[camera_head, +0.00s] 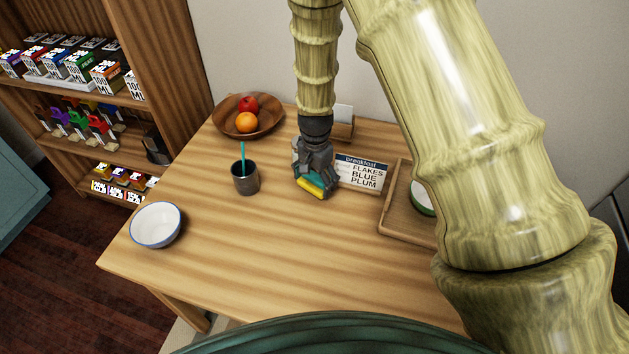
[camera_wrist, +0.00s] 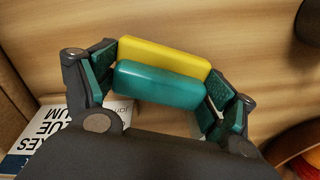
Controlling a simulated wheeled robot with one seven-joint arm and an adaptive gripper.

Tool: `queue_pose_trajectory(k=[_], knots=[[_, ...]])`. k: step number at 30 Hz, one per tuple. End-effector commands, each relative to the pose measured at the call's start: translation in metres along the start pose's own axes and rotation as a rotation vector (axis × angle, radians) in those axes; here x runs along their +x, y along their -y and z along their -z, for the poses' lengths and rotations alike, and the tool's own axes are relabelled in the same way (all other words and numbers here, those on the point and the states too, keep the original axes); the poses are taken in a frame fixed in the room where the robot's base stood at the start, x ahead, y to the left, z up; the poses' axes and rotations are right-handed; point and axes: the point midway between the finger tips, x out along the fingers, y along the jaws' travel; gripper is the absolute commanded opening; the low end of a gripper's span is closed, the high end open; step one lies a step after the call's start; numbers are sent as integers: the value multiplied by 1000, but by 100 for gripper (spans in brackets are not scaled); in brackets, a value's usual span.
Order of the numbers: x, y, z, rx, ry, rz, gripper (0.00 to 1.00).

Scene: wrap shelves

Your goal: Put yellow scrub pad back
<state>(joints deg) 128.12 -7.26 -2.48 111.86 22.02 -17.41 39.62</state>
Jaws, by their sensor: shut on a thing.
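The yellow scrub pad (camera_wrist: 165,59) with a teal layer is between the two fingers of my gripper (camera_wrist: 160,92) in the wrist view. The gripper is shut on it, with a finger pad at each end. In the head view my gripper (camera_head: 313,180) is over the wooden table (camera_head: 260,265), and the yellow side of the scrub pad (camera_head: 311,188) shows at its lower end. I cannot tell how high the pad is above the table.
A breakfast sign (camera_head: 360,173) stands right of the gripper, beside a wooden tray (camera_head: 395,222). A dark cup (camera_head: 245,182) is to the left. A fruit bowl (camera_head: 228,119) is behind; a white bowl (camera_head: 156,225) is front left. Shelves (camera_head: 165,70) hold boxes. The front table is clear.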

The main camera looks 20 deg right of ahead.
Motion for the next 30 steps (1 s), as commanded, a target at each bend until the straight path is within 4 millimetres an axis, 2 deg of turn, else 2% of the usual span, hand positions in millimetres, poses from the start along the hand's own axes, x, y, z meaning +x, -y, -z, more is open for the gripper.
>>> queue_pose_trajectory(k=[4, 16, 17, 19, 30], knots=[[11, 0, 0, 0, 1, -1, 54], [16, 0, 0, 0, 0, 0, 54], [16, 0, 0, 0, 0, 0, 88], [16, 0, 0, 0, 0, 0, 100], [15, 0, 0, 0, 0, 0, 100]])
